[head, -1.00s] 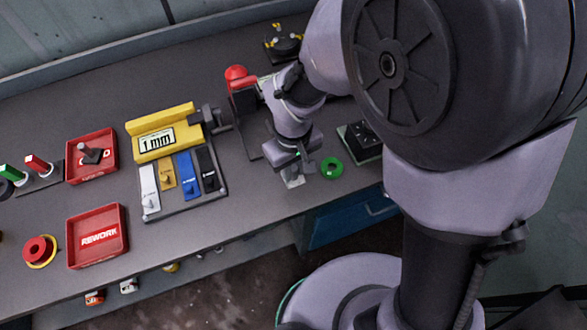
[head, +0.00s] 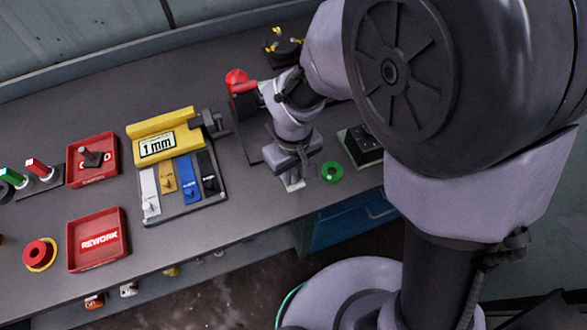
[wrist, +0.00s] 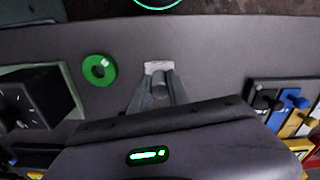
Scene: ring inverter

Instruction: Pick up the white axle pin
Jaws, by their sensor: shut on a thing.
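The white axle pin appears as a small pale piece (wrist: 158,67) at the fingertips in the wrist view. It also shows just below my gripper in the head view (head: 293,185). My gripper (wrist: 160,84) points down close to the bench, with its fingers shut on this piece. The fingers and gripper body hide much of it, so its full shape cannot be told.
A green ring (head: 332,172) lies close to the right of my gripper, with a dark box (head: 361,146) beyond it. A yellow gauge (head: 165,137) and a tray of colored blocks stand left, then red bins (head: 97,239). The bench's front edge is near.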

